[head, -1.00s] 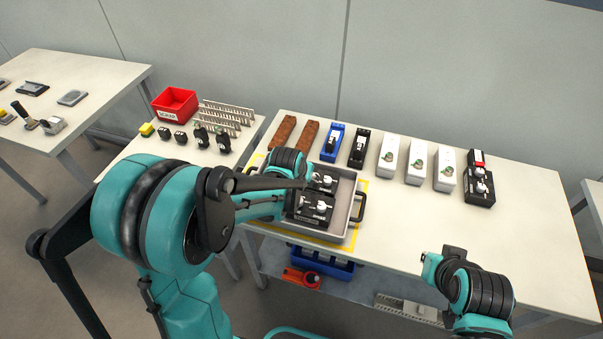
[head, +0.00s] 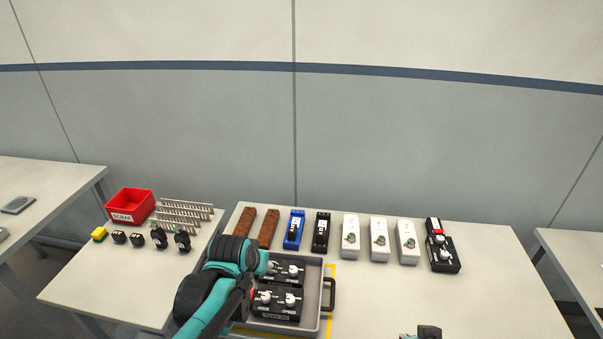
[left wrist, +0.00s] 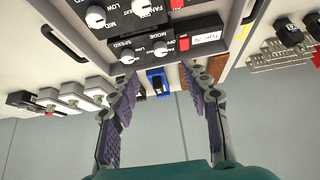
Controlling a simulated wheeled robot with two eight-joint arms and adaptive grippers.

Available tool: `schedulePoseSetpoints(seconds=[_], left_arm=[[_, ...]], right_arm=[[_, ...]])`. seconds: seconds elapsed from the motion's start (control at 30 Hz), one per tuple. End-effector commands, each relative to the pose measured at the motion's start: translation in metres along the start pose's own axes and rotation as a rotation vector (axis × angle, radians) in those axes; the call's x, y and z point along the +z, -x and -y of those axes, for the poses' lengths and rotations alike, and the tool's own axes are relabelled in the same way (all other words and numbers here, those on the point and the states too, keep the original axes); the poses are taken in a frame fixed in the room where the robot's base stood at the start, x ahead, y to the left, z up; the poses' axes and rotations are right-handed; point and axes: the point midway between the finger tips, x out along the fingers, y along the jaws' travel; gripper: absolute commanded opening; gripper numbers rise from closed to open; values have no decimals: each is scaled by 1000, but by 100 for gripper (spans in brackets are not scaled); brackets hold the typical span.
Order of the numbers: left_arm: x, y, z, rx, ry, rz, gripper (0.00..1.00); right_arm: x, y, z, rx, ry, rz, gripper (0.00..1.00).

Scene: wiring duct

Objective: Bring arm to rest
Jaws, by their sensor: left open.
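My left arm comes in from the lower left in the head view and ends over the left part of the grey tray (head: 326,290). In the left wrist view my left gripper (left wrist: 165,75) shows two purple-padded fingers spread apart with nothing held between them. Black control boxes with white knobs (head: 276,304) lie in the tray and also show in the left wrist view (left wrist: 150,45).
Brown blocks (head: 269,228), a blue device (head: 293,230), a black device (head: 321,232), white boxes (head: 379,238) and a black box with red (head: 441,250) line the table's back. A red scrap bin (head: 131,205) stands left. The table's right side (head: 500,290) is clear.

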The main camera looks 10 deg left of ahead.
Motion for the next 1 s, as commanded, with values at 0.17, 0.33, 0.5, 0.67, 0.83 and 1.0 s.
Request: schedulePoseSetpoints(seconds=[0.17,0.33,0.5,0.67,0.83,1.0], left_arm=[[14,18,0,-3,4,-4,47],[56,56,0,-10,14,-15,47],[100,82,1,-17,24,-25,47],[126,91,1,-20,30,-32,47],[134,93,1,-21,32,-35,47],[134,93,1,-21,32,-35,47]], right_arm=[[0,0,0,0,0,0,0],[0,0,0,0,0,0,0],[0,0,0,0,0,0,0],[0,0,0,0,0,0,0],[0,0,0,0,0,0,0],[0,0,0,0,0,0,0]])
